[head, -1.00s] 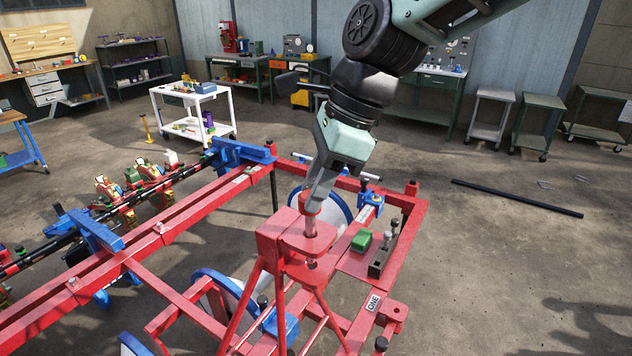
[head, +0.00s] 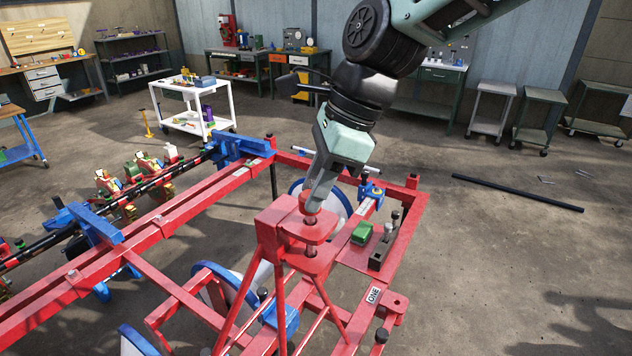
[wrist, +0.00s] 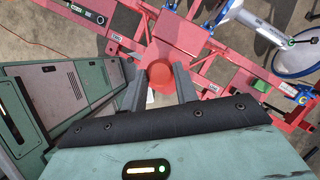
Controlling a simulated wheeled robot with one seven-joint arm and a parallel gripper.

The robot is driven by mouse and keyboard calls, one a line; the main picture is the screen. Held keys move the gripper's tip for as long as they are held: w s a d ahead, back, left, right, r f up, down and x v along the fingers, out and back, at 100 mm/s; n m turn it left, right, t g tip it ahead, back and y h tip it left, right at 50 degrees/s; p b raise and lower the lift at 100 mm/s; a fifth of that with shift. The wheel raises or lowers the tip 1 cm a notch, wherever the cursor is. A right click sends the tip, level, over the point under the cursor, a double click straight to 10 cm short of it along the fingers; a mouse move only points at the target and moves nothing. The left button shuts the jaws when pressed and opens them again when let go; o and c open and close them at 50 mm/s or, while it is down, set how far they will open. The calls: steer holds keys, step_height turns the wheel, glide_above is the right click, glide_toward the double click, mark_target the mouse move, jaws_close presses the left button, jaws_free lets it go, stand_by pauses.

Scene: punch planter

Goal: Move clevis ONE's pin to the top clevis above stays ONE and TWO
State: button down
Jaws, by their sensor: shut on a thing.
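The top clevis (head: 272,222) is a red pair of plates on slanting red stays (head: 240,310) at the middle of the head view. My gripper (head: 312,207) points down at its upper plate and is shut on the pin's red head. The pin (head: 311,250) is upright; a short length of its shaft shows between the two plates. Whether its tip is in the lower plate's hole is hard to tell. The wrist view shows the pin's red head (wrist: 160,75) between my fingers. Clevis ONE (head: 394,304), red, sits by the "ONE" label at the lower right.
A green block (head: 362,232) and a dark block with upright posts (head: 385,245) lie on the red frame right of the clevis. Blue-rimmed wheels are below. A black bar (head: 515,192) lies on the floor; the floor at right is mostly free.

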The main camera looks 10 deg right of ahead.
steer(key=shift+f+b, duration=0.55)
steer(key=shift+f, duration=0.45)
steer(key=c, duration=1)
jaws_free()
steer(key=b+v, duration=0.2)
steer(key=v, duration=1.5)
steer(key=s+d+f+n+h, duration=0.1)
steer(key=s+f+n+h, duration=0.1)
steer(key=s+f+n, duration=0.7)
steer(key=s+d+f+n+h+b, duration=0.1)
steer(key=s+f+n, duration=0.7)
steer(key=f+n, duration=0.8)
steer(key=shift+s+d+f+n+h, duration=0.3)
steer(key=shift+s+f+h, duration=0.1)
steer(key=shift+f+h, duration=0.1)
